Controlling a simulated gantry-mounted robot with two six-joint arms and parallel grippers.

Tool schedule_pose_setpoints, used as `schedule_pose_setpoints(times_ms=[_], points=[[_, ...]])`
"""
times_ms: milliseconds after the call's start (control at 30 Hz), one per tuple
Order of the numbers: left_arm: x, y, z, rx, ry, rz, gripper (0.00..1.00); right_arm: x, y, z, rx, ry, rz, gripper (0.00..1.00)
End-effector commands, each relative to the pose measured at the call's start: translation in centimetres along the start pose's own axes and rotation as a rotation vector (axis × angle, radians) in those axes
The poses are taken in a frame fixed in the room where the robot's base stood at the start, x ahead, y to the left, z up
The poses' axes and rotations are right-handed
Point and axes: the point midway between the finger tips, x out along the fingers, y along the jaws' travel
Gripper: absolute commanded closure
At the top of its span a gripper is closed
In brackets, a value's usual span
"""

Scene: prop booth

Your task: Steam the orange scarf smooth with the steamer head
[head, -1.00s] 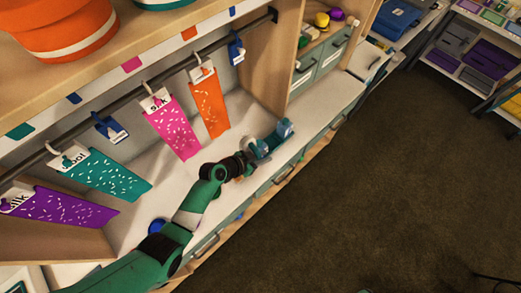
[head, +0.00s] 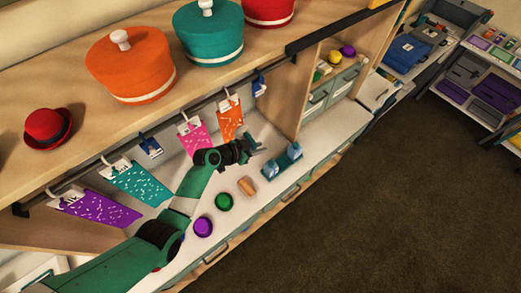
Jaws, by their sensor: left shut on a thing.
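The orange scarf (head: 230,121) with white flecks hangs by a white tagged clip from the rail, right of the pink scarf (head: 194,141). My left gripper (head: 254,149) is in front of and below the orange scarf, a little apart from it. It is shut on a small grey-teal piece (head: 256,142), apparently the steamer head, though little of it shows. A blue cradle (head: 283,162) stands on the white counter just right of the gripper. My right gripper is out of view.
The teal scarf (head: 144,184) and purple scarf (head: 97,207) hang further left. A green disc (head: 224,202), a purple disc (head: 203,227) and a tan block (head: 247,187) lie on the counter. A wooden divider (head: 311,84) stands right. Hat boxes stand on the shelf above.

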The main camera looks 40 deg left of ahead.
Motion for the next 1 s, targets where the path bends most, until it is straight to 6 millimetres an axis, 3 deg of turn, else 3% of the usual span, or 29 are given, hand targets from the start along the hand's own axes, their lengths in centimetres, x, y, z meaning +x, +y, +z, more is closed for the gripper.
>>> schedule_pose_setpoints(times_ms=[1000], points=[[0.0,-5.9,0.0,0.001,0.003,-0.002,1.00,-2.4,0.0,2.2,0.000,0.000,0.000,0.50]])
